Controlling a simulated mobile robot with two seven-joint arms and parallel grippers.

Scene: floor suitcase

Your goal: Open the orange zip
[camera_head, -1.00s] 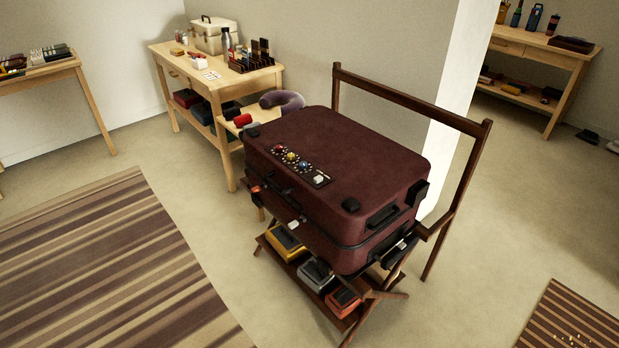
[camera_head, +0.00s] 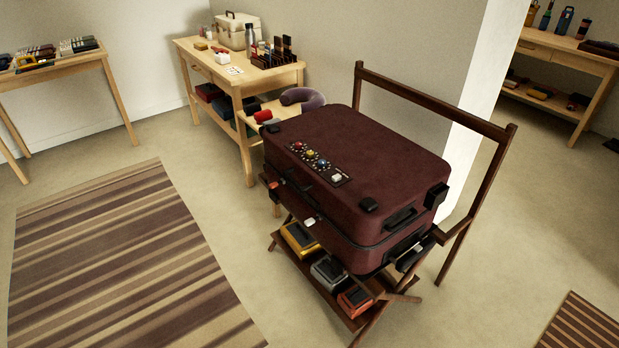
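A dark maroon suitcase (camera_head: 385,170) lies flat and closed on a wooden folding rack. A zip line runs around its side, below the lid. A small orange piece (camera_head: 273,185), perhaps the orange zip's pull, shows at the suitcase's left corner; it is too small to make out clearly. A small white piece (camera_head: 310,221) is on the front side. A black panel (camera_head: 319,164) with coloured knobs sits on the lid. Neither of my grippers is in view.
The wooden rack (camera_head: 434,107) has a tall back rail and a lower shelf with yellow, grey and orange boxes. A wooden table (camera_head: 243,88) with a case and bottle stands behind left. A striped rug (camera_head: 125,255) covers open floor at the left.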

